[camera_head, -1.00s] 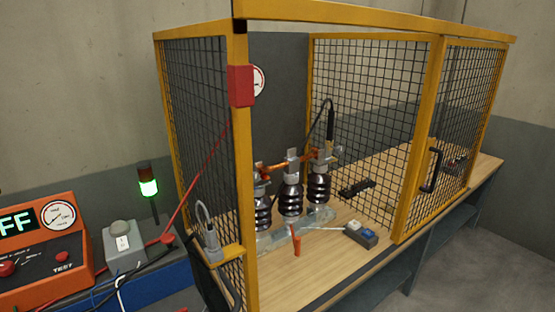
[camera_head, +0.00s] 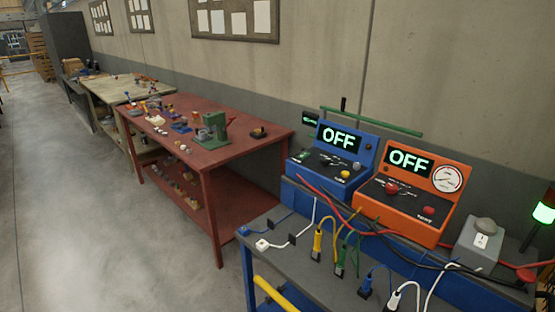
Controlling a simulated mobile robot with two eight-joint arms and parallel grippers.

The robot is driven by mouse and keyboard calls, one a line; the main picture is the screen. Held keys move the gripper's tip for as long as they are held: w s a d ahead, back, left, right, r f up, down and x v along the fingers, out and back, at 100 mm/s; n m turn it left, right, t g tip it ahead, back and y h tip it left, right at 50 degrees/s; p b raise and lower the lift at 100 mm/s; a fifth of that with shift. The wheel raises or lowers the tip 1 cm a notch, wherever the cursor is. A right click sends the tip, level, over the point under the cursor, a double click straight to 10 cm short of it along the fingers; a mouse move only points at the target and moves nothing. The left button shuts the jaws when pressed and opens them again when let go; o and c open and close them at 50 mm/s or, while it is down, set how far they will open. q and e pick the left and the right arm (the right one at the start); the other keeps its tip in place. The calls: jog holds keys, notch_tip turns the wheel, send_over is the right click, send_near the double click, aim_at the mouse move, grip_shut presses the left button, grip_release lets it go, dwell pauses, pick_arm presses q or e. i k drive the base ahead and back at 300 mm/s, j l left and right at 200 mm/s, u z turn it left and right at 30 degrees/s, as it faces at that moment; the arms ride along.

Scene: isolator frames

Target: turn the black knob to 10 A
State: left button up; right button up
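A blue instrument (camera_head: 298,172) with a sloped dark panel stands on the bench at right of centre. Its green-lit display (camera_head: 338,139) reads OFF. Its panel carries a green control (camera_head: 304,156) and a yellow control (camera_head: 345,174); a black knob cannot be made out clearly against the dark panel, nor can its setting be read. An orange instrument (camera_head: 400,217) stands to its right, also reading OFF, with a red knob (camera_head: 392,188), a red button (camera_head: 429,211) and a round dial gauge (camera_head: 447,178). Neither of my grippers is in view.
The grey bench top (camera_head: 310,276) holds coloured leads and plugs in front of the instruments. A grey box (camera_head: 481,242) and green-lit lamp (camera_head: 544,212) stand at right. A red workbench (camera_head: 240,158) lies to the left, with clear floor (camera_head: 110,240) beside it.

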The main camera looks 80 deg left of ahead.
aim_at(325, 161)
jog(key=u, duration=2.2)
jog(key=i+j, duration=0.55)
jog(key=i+j+z, duration=0.1)
jog(key=i+j, duration=0.5)
jog(key=j, duration=0.15)
